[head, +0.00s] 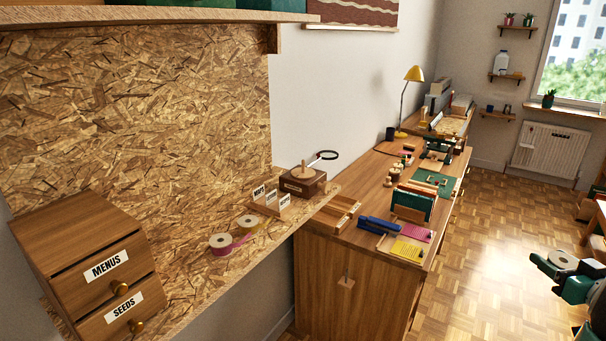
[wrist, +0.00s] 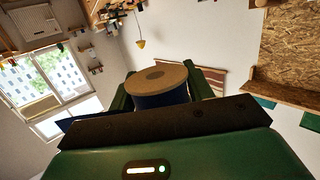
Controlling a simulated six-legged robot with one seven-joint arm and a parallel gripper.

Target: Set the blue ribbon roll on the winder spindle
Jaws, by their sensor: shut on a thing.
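My gripper (head: 560,266) is at the far right of the head view, over the floor and away from the shelf. It is shut on the blue ribbon roll (wrist: 162,97), which has a pale, flat round end with a hole and blue sides. The roll's pale end (head: 564,259) also shows in the head view. In the wrist view the green fingers stand on both sides of the roll. The winder appears to be the dark wooden block (head: 300,184) on the shelf, with a pale upright spindle (head: 304,169) on top. The spindle carries no roll.
A label holder (head: 271,201) stands close to the winder. A drawer cabinet (head: 90,265) is at left. The cluttered desk (head: 335,240) lies beyond; floor (head: 480,270) is open before it.

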